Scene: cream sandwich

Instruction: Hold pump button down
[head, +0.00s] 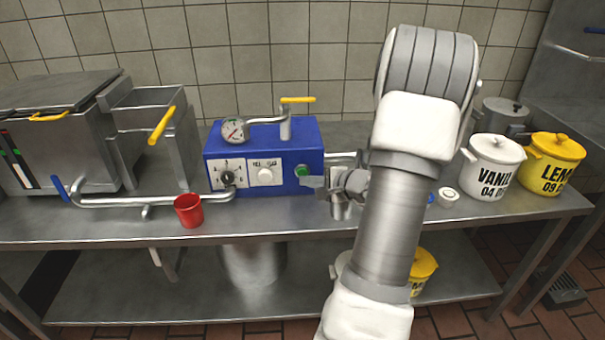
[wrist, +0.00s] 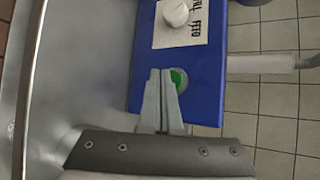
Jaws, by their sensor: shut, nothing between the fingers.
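The pump is a blue box (head: 262,143) on the steel counter, with a green button (head: 302,171) at the right end of its front. The button also shows in the wrist view (wrist: 179,79), partly covered by my fingertips. My gripper (head: 318,181) is shut and empty, its fingertips beside the button and overlapping its edge in the wrist view. I cannot tell whether the tips touch the button or whether it is pressed in. A white knob (wrist: 176,13) on a labelled plate sits left of the button on the same face.
White (head: 492,165) and yellow (head: 551,165) pots stand at the right. A metal cup (head: 340,208) stands near my gripper.

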